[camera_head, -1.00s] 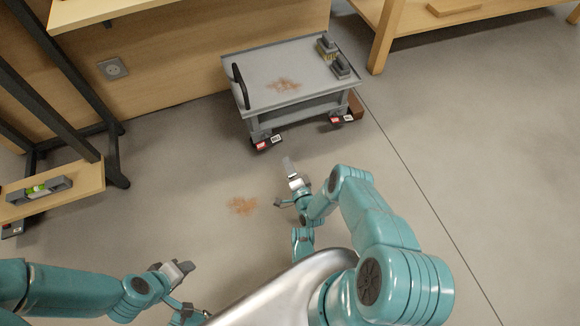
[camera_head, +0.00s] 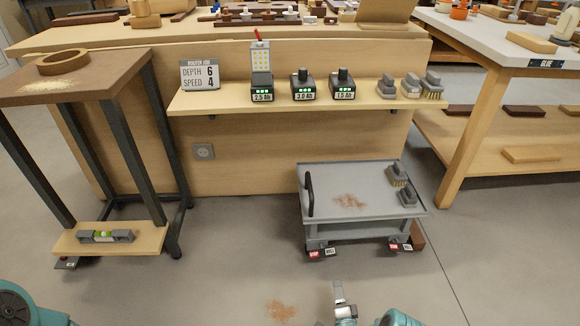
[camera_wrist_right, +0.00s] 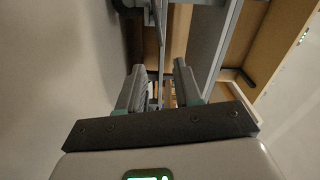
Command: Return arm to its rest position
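My right gripper (camera_head: 343,301) shows at the bottom of the head view, in front of the grey cart and apart from it. In the right wrist view its two fingers (camera_wrist_right: 160,88) stand apart with a gap between them, and I see nothing held in the gap. Part of my right arm (camera_head: 396,318) shows at the bottom edge. Of my left arm, only a teal link (camera_head: 25,308) shows at the bottom left corner; its gripper is out of the picture.
The grey cart (camera_head: 320,176) carries brushes (camera_head: 398,177). A shelf (camera_head: 215,102) with battery chargers (camera_head: 303,85) is behind it. A dark-legged stand (camera_head: 130,75) is at left, a workbench (camera_head: 470,40) at right. Brown debris (camera_head: 281,310) lies on otherwise open floor.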

